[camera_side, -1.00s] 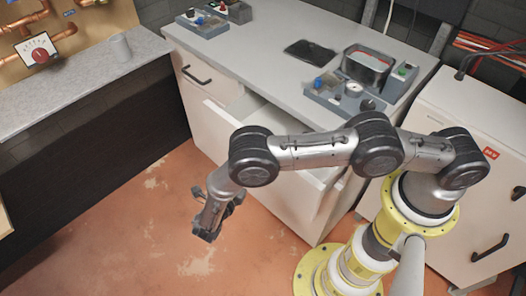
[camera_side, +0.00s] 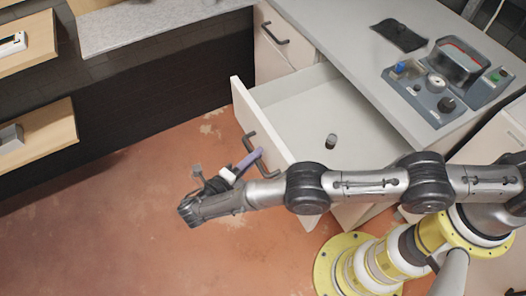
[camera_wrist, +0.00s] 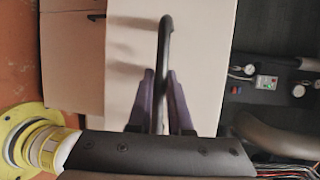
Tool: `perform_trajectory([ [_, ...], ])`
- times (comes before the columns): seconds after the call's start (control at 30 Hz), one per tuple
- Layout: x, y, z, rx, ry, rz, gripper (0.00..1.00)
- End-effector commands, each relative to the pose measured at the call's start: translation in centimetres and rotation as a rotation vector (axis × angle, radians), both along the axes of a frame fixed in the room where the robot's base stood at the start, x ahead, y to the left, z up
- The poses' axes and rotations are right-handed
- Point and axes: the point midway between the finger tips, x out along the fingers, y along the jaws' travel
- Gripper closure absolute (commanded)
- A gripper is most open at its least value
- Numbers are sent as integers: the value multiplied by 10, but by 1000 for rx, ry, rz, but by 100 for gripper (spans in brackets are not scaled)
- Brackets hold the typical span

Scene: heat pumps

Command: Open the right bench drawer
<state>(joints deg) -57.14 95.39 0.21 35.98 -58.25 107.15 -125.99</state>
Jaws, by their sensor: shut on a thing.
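The right bench drawer (camera_side: 300,106) stands well open, and its light inside shows in the side view. Its dark bar handle (camera_side: 251,139) is on the drawer's pale front. My gripper (camera_side: 256,156) is at this handle from the front, with a purple finger showing beside it. In the wrist view the handle (camera_wrist: 166,45) runs down between the two purple fingers of my gripper (camera_wrist: 161,85), and they are shut on it. The drawer front (camera_wrist: 205,60) fills the middle of that view.
A small dark-topped cylinder (camera_side: 331,142) stands inside the drawer. The left drawer (camera_side: 272,45) is closed. The bench top (camera_side: 350,30) carries a dark flat item (camera_side: 400,35) and a control unit (camera_side: 440,85). The floor (camera_side: 130,220) in front is clear.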

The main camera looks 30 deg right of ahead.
Motion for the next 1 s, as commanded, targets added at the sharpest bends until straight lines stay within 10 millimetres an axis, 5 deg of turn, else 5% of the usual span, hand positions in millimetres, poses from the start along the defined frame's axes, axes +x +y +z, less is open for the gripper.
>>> perform_trajectory([
  [0.67,2,11,1,2,-2,5,100],
  [0.7,2,11,1,2,-3,4,81],
  [0.83,2,11,0,2,-2,4,57],
  [1.0,1,11,0,0,-1,2,53],
])
